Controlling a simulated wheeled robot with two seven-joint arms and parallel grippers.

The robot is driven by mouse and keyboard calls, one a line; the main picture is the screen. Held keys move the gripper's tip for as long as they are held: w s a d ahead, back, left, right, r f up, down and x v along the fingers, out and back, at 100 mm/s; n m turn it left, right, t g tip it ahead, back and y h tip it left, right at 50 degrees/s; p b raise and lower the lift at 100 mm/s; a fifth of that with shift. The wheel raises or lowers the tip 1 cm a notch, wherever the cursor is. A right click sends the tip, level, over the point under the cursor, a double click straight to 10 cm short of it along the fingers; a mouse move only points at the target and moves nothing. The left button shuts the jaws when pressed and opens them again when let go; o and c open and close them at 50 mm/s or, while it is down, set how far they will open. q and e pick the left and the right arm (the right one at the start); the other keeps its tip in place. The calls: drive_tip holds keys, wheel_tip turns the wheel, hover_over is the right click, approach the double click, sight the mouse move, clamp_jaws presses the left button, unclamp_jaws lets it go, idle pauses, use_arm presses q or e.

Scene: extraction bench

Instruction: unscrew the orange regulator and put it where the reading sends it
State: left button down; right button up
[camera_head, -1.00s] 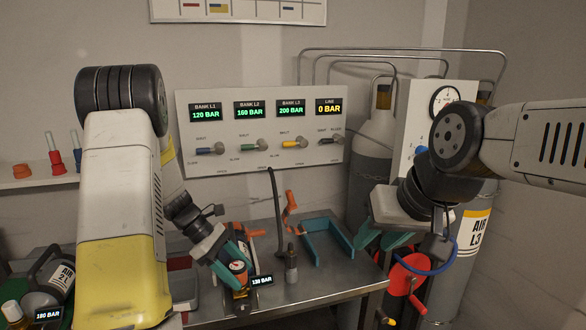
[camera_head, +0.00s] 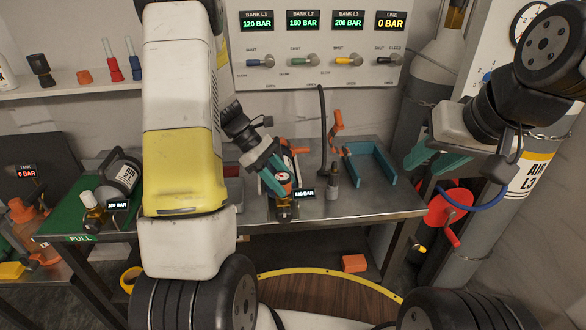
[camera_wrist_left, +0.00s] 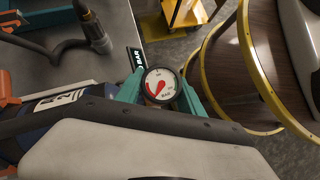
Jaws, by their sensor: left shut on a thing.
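The regulator (camera_head: 283,178) has a round white gauge with a red needle. It sits on the steel bench near its front edge, with a tag reading about 130 BAR beside it; the last digit is hard to read. My left gripper (camera_head: 274,180) is shut on it, one teal finger on each side of the gauge (camera_wrist_left: 160,85) in the left wrist view. A dark blue bottle with a white label (camera_wrist_left: 55,102) lies beside it there, partly hidden by my wrist. Whether the regulator is still threaded on cannot be told. My right gripper (camera_head: 432,160) is open and empty at the right.
A green FULL mat (camera_head: 85,215) at left holds an AIR bottle (camera_head: 122,174) tagged 180 BAR. A tank tag at far left reads 0 BAR. The wall panel (camera_head: 315,75) reads L1 120, L2 160, L3 200, line 0. A blue bracket (camera_head: 370,162) and hose fitting (camera_head: 332,182) stand on the bench.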

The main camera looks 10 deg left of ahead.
use_arm(q)
drive_tip(key=shift+r, duration=0.25)
idle(0.4)
drive_tip(key=shift+r, duration=2.3)
drive_tip(key=shift+a, duration=0.1)
